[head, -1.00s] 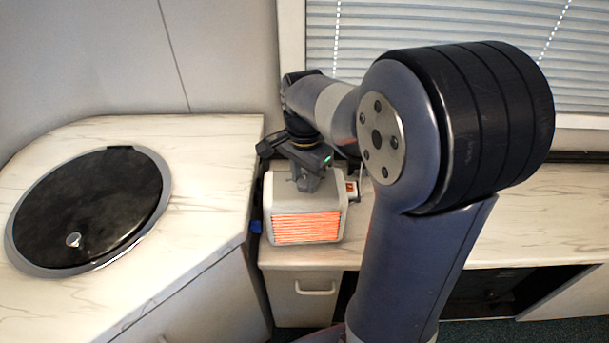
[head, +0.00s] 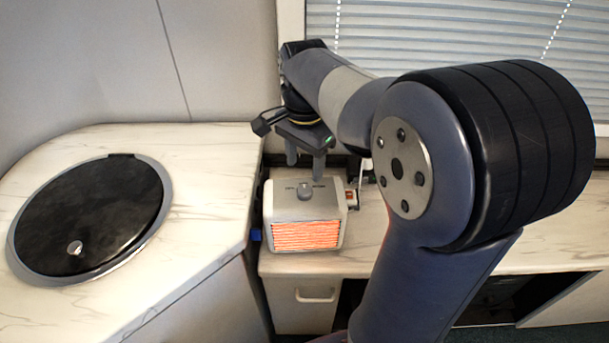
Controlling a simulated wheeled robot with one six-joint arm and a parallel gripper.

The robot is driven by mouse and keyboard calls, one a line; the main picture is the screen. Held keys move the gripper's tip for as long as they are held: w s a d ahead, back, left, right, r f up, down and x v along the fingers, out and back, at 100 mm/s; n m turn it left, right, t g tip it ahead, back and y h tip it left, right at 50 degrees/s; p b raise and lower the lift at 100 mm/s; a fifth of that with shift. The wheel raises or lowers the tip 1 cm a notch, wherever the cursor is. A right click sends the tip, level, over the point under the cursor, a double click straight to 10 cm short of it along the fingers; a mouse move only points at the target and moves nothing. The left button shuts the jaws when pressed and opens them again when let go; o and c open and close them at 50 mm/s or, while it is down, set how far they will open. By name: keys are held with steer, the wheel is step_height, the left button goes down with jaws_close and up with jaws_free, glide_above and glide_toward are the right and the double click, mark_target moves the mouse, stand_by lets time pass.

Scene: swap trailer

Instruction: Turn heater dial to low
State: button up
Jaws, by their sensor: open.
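The heater (head: 280,215) is a small pale box on the counter, with an orange glowing grille (head: 306,236) on its front. My gripper (head: 305,172) is above and just behind the dial, pointing down. Its two fingers are spread apart and empty, and they appear clear of the dial.
A round black lid (head: 95,215) in a grey ring is set in the left counter (head: 200,150). A small item with orange on it (head: 351,196) stands right of the heater. A window with blinds (head: 450,40) is behind. Bare counter (head: 545,230) extends right.

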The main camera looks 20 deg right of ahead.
mark_target(304, 189)
steer(key=shift+r, duration=1.9)
step_height(304, 189, down, 11)
steer(key=shift+r+b, duration=0.1)
steer(key=shift+b, duration=0.45)
steer(key=shift+f, duration=0.25)
steer(key=n+b, duration=0.2)
steer(key=n, duration=0.3)
steer(key=shift+r+b, duration=0.1)
steer(key=shift+b, duration=0.25)
steer(key=n+b, duration=0.3)
steer(key=n, duration=0.2)
steer(key=shift+n+b, duration=0.3)
steer(key=shift+b, duration=0.05)
steer(key=shift+r+n, duration=0.15)
steer(key=shift+n, duration=0.15)
step_height(304, 189, up, 11)
steer(key=p, duration=0.2)
